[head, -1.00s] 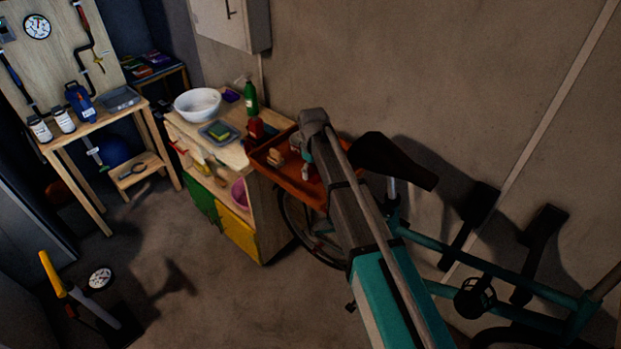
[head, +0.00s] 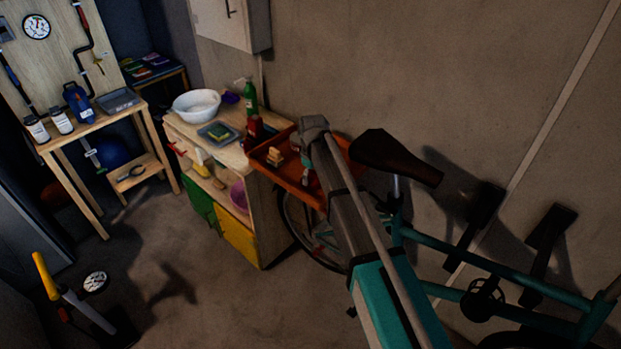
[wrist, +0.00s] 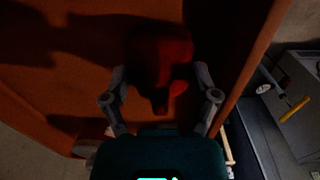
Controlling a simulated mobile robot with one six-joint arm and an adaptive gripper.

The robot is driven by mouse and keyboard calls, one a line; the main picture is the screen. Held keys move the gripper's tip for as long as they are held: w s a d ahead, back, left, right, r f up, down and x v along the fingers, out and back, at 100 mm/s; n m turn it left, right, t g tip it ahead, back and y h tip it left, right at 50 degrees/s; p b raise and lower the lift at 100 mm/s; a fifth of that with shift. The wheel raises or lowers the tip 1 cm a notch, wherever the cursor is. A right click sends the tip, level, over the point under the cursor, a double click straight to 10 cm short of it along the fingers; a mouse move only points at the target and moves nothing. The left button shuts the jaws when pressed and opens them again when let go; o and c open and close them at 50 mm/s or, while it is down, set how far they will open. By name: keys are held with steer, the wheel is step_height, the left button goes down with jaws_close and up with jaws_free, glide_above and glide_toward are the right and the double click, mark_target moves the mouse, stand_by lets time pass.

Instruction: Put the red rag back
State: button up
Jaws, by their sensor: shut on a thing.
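The red rag (wrist: 160,65) shows in the wrist view as a dark red, partly shadowed lump just beyond my fingers. Its narrow lower end lies between them. My gripper (wrist: 160,97) is shut on the rag, with a finger on either side. In the head view my gripper (head: 307,178) is over the orange tray (head: 263,163), which stands beside the wooden bench. I cannot make out the rag in the head view, where my arm covers part of the tray. The tray's floor also fills much of the wrist view (wrist: 60,80).
A small wooden block (head: 275,157) lies in the tray left of my gripper. The bench (head: 247,203) carries a white bowl (head: 196,104), a green bottle (head: 250,97) and a sponge dish (head: 208,138). A teal bicycle (head: 450,252) stands close on the right. The floor at front left is partly clear.

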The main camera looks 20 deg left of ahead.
steer(key=shift+f, duration=0.15)
steer(key=o, duration=0.9)
steer(key=shift+c, duration=0.2)
steer(key=shift+r, duration=0.25)
step_height(320, 180, up, 12)
steer(key=p, duration=1.2)
